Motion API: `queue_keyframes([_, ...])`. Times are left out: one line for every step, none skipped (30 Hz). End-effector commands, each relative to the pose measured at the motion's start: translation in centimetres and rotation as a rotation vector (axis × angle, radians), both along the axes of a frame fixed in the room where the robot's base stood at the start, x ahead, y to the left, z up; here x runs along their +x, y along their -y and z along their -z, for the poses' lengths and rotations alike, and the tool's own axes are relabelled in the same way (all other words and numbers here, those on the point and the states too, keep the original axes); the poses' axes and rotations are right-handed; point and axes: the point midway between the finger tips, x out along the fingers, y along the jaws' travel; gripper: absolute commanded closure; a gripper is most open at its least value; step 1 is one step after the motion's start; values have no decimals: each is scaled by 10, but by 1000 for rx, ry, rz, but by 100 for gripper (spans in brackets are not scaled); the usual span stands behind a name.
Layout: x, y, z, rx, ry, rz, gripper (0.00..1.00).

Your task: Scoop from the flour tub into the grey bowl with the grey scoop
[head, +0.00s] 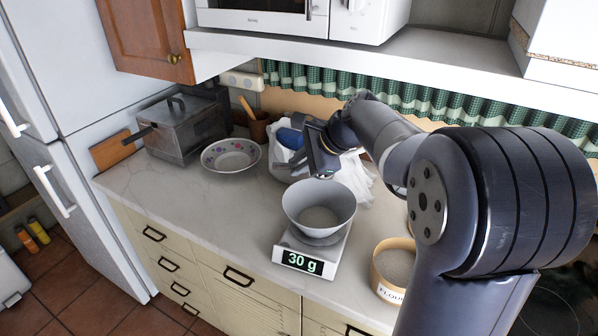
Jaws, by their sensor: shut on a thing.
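The grey bowl (305,200) stands upright on a white scale (312,248), whose display reads 30 g. A pale layer lies in the bottom of the bowl. The flour tub (378,277), round and tan with a FLOUR label, stands to the right of the scale and holds greyish flour; my arm covers its right part. My gripper (320,160) is above and behind the bowl's far rim, apart from it. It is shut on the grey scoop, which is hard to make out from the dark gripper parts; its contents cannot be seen.
A flowered dish (231,155), a metal box-like appliance (185,128) and a wooden board (110,152) stand at the back left. A white plastic bag (357,182) lies behind the bowl. A shelf with a microwave (262,18) overhangs. The counter's front left is clear.

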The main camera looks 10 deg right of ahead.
Motion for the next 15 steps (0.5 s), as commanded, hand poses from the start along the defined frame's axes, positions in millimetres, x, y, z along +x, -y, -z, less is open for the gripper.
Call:
queue_keyframes([-1,0,5,3,12,4,100])
queue_keyframes([-1,0,5,4,18,6,100])
queue_keyframes([-1,0,5,7,26,9,100])
queue_keyframes([-2,0,5,8,33,10,100])
queue_keyframes([-2,0,5,9,40,13,100])
queue_keyframes([-2,0,5,11,48,16,100])
queue_keyframes([-2,0,6,11,54,18,100])
queue_keyframes([-2,0,6,13,60,20,100])
queue_keyframes([-2,0,6,15,68,23,100])
queue_keyframes([-2,0,6,16,76,26,100])
queue_keyframes([-2,0,6,18,82,29,100])
queue_keyframes([-2,0,6,20,91,31,100])
queue_keyframes([-3,0,6,22,97,34,100])
queue_keyframes([-3,0,6,23,103,36,100])
queue_keyframes([-3,0,6,26,111,39,100])
